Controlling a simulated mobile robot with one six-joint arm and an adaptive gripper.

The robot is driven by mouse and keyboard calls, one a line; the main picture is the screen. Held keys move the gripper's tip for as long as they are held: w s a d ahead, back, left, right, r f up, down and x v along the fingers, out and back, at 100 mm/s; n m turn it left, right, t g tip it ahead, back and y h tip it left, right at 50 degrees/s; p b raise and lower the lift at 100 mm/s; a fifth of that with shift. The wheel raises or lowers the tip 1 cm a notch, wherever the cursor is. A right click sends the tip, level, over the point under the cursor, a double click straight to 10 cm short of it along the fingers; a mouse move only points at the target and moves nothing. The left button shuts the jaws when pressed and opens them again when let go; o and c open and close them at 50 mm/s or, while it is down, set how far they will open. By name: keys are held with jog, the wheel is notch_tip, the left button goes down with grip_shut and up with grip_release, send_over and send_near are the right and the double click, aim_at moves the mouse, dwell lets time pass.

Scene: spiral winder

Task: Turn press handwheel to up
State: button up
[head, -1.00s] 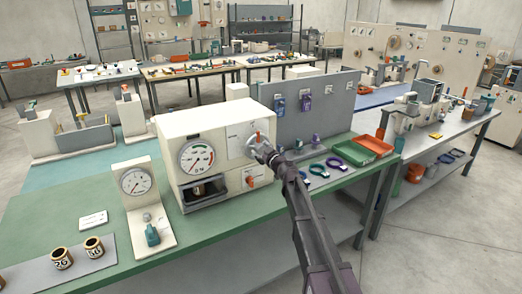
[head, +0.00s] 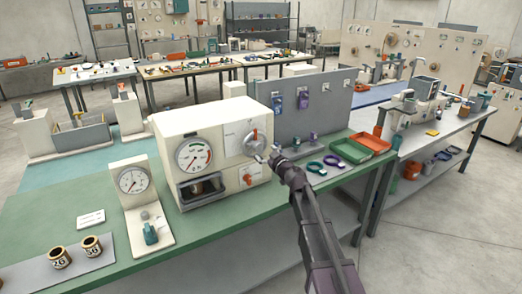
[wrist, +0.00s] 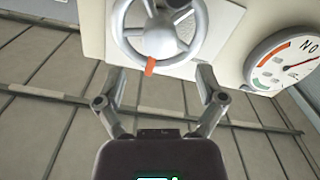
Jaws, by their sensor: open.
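The handwheel (head: 254,146) is a grey wheel on the front of the cream press (head: 205,122), right of its gauge. Its orange mark (head: 255,134) shows in the upper part of the wheel in the head view. In the wrist view the handwheel (wrist: 160,40) is at the top, with the orange mark (wrist: 150,66) at the rim edge nearest my gripper. My gripper (head: 269,158) is just below and right of the wheel. In the wrist view its fingers (wrist: 160,72) are spread with nothing between them, apart from the wheel as far as I can tell.
The press gauge (head: 195,156) and a lower orange knob (head: 250,180) are on the same front. A small gauge stand (head: 130,182) is to the left. Rings (head: 333,160) and an orange tray (head: 371,141) lie right of my arm. A grey panel (head: 335,105) stands behind.

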jog(key=v, duration=0.6)
jog(key=shift+s, duration=0.15)
jog(key=shift+d, duration=0.1)
jog(key=s+d+f+m+g+h, duration=0.25)
jog(key=s+f+g, duration=0.65)
jog(key=s+f, duration=0.55)
jog(key=s+d+f+m+g+h, duration=0.4)
jog(key=s+d+m+g+h, duration=0.2)
jog(key=s+d, duration=0.8)
jog(key=shift+s+m+h, duration=0.75)
jog(key=shift+m, duration=0.3)
jog(key=shift+d, duration=0.1)
